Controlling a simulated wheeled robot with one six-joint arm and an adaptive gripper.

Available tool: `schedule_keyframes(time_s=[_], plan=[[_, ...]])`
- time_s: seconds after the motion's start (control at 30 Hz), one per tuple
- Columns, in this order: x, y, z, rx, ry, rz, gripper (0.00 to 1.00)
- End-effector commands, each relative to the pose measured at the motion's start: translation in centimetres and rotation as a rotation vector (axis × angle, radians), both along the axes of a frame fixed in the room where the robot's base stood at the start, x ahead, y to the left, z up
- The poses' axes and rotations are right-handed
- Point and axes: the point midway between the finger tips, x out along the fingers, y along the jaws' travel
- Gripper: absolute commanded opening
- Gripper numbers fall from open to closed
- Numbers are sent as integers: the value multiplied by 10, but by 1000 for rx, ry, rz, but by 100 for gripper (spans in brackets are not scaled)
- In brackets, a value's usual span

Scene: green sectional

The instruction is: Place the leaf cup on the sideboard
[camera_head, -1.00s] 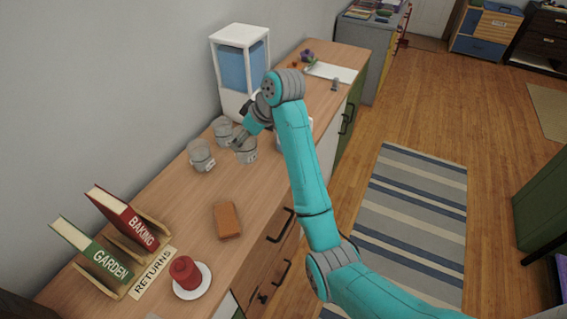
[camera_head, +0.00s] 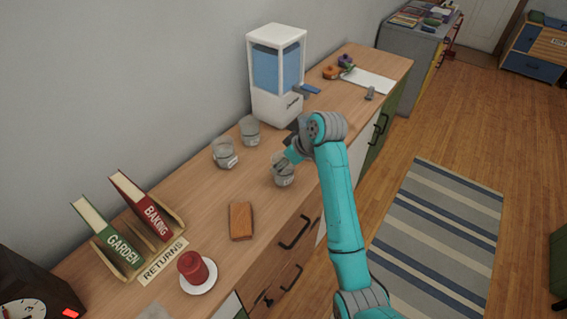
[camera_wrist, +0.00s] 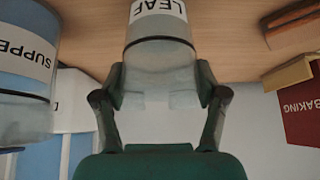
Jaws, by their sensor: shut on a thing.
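My gripper (camera_head: 287,162) is shut on a clear cup, the leaf cup (camera_head: 283,176), near the front edge of the sideboard (camera_head: 200,200). In the wrist view the leaf cup (camera_wrist: 160,50) shows a white LEAF label and a dark band, with a gripper finger (camera_wrist: 160,90) on each side. That view is upside down. The cup looks upright and at or just above the wooden top; I cannot tell if it touches.
Two other clear cups, one in front (camera_head: 225,153) and one behind (camera_head: 250,130), stand to the left. A white dispenser (camera_head: 278,75) is behind. Bare wood lies between.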

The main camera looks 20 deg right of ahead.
Motion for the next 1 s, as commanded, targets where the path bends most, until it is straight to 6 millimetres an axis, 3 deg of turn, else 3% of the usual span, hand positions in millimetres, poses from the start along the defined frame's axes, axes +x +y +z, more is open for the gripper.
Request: schedule_keyframes(time_s=[0.1,0.43,0.47,0.53,0.57,1.0], plan=[[0,0,-9,0,-1,-1,37],[0,0,-12,0,0,0,37],[0,0,-12,-1,-1,0,76],[0,0,-11,-1,-2,0,94],[0,0,-11,-1,-2,0,97],[-2,-2,-3,0,-3,-1,97]])
